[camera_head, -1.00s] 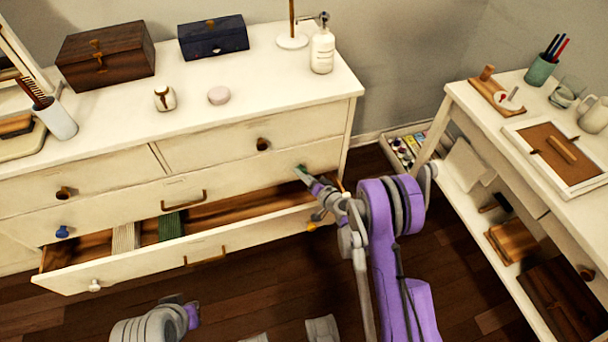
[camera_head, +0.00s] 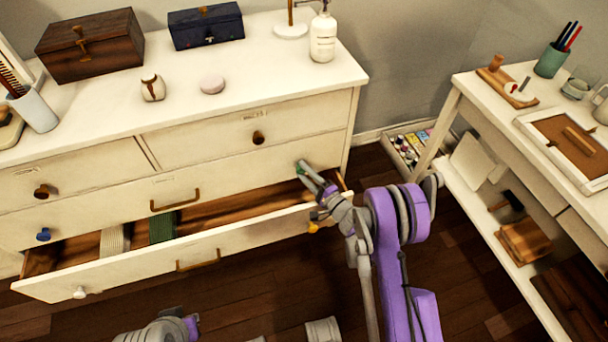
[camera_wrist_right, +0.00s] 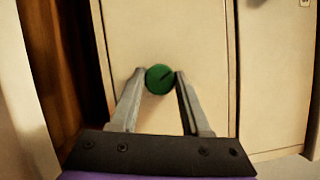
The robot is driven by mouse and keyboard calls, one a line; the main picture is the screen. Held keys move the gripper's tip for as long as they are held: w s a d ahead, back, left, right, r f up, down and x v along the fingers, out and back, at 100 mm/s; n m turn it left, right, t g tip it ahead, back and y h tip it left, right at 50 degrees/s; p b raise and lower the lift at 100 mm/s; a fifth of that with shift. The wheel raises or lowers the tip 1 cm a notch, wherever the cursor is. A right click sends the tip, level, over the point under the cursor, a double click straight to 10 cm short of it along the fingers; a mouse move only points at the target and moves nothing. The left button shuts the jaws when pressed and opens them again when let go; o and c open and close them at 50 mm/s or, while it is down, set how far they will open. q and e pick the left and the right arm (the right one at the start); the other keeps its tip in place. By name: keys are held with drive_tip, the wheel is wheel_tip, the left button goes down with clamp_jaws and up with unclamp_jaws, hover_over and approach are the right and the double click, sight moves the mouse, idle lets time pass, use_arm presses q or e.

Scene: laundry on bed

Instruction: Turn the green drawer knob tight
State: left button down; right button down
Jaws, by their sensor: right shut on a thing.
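In the head view the right gripper (camera_head: 302,171) reaches the right end of the middle drawer front (camera_head: 230,180); only a bit of green shows between the fingertips. My left arm (camera_head: 160,330) shows at the bottom edge, but its fingers are out of frame.
The bottom drawer (camera_head: 130,270) is pulled out below my right gripper, with folded cloths (camera_head: 162,228) inside. A blue knob (camera_head: 43,235) is at the left. A side table (camera_head: 450,110) stands right. Dark floor (camera_head: 270,290) is free in front.

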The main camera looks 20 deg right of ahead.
drive_tip(key=m+b, duration=0.1)
drive_tip(key=m, duration=0.1)
drive_tip(key=m+t+b, duration=0.1)
drive_tip(key=shift+f+m+t, duration=0.15)
drive_tip(key=shift+m+t, duration=0.15)
drive_tip(key=shift+m, duration=0.1)
drive_tip(key=shift+m+t+h+b, duration=0.5)
drive_tip(key=shift+m+t, duration=0.2)
drive_tip(key=shift+m, duration=1.3)
drive_tip(key=shift+c, duration=1.9)
unclamp_jaws()
